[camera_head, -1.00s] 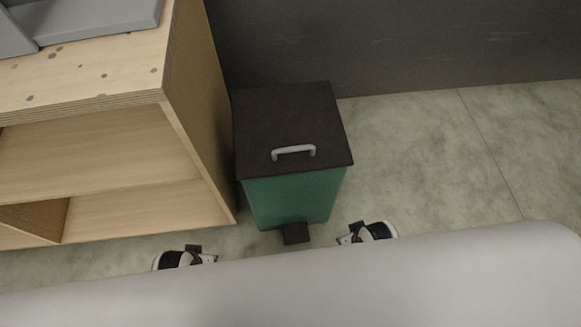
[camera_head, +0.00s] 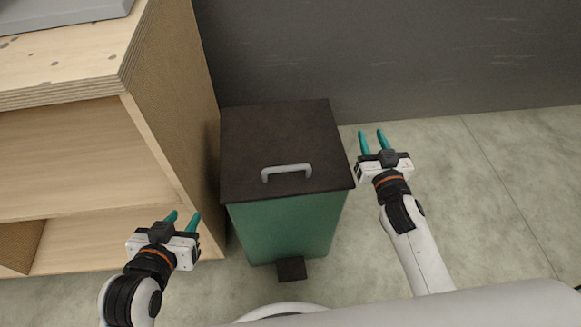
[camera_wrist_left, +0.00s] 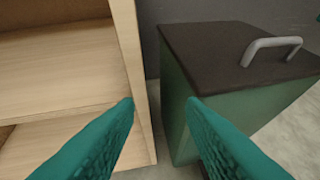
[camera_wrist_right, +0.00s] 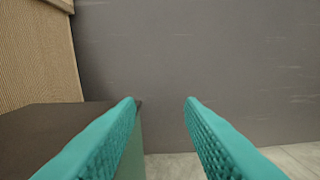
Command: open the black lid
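The black lid (camera_head: 275,140) lies shut on the green bin (camera_head: 290,228) in the head view. A grey handle (camera_head: 287,171) stands near the lid's front edge; it also shows in the left wrist view (camera_wrist_left: 272,45). My left gripper (camera_head: 183,219) is open and empty, to the left of the bin's front. My right gripper (camera_head: 372,140) is open and empty, just right of the lid. In the right wrist view, part of the lid (camera_wrist_right: 40,135) shows at the left, behind a finger.
A wooden shelf unit (camera_head: 165,110) stands close at the left of the bin. A dark wall (camera_head: 400,50) is behind. A black pedal (camera_head: 291,269) juts from the bin's bottom front. The floor (camera_head: 480,220) at the right is clear.

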